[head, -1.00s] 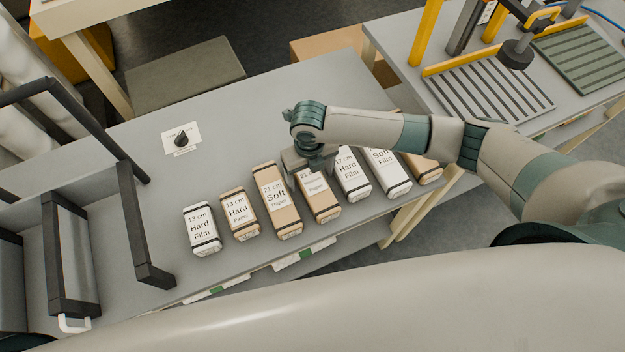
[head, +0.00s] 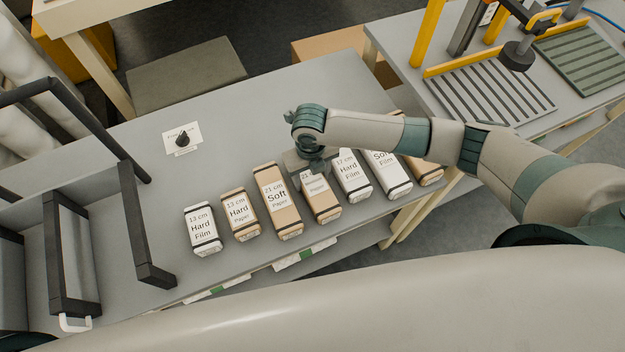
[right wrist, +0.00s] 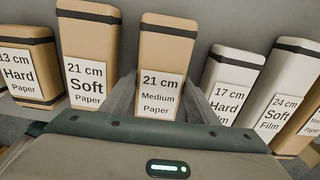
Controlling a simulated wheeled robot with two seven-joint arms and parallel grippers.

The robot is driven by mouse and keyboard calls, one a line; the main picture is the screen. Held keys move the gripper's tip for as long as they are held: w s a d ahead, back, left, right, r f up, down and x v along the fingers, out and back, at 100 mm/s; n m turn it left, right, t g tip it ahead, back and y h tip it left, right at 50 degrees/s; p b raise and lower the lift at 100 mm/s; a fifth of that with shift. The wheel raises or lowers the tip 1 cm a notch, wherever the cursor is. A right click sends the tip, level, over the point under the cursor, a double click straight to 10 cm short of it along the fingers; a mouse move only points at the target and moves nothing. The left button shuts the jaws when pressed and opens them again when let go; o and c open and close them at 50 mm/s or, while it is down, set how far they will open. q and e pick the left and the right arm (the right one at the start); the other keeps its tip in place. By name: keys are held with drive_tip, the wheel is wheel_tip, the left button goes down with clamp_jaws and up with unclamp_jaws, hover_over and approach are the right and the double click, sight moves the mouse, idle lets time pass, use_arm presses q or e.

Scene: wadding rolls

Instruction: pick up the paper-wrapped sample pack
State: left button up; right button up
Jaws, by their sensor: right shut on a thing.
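The paper-wrapped packs are tan with dark bands and white labels. My right gripper (head: 312,165) is shut on the pack labelled "21 cm Medium Paper" (head: 323,205), which stands in the row on the table. In the right wrist view this pack (right wrist: 163,60) sits between the two fingers. The "21 cm Soft Paper" pack (head: 288,218) stands just left of it, and the "13 cm Hard Paper" pack (head: 240,228) is further left. Another tan pack (head: 428,172) is at the right end, partly hidden by my arm. My left gripper is not in view.
White film packs, "17 cm Hard Film" (head: 357,192) and a soft film one (head: 397,186), stand close on the right. "13 cm Hard Film" (head: 205,243) ends the row at left. A dial on a card (head: 182,139) lies behind.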

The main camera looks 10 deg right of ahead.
sight(312, 177)
drive_tip(key=shift+r, duration=0.2)
drive_tip(key=shift+r+b, duration=0.3)
wheel_tip(312, 177, up, 3)
drive_tip(key=shift+s+d+r+b, duration=0.1)
drive_tip(key=shift+d+b, duration=0.05)
drive_tip(key=shift+b, duration=0.6)
drive_tip(key=s+d+r+b, duration=0.3)
drive_tip(key=s+d+r, duration=0.4)
drive_tip(key=s, duration=0.1)
drive_tip(key=shift+s+d, duration=0.15)
drive_tip(key=shift+d, duration=0.2)
drive_tip(key=shift+f+m, duration=0.1)
drive_tip(key=shift+m, duration=0.2)
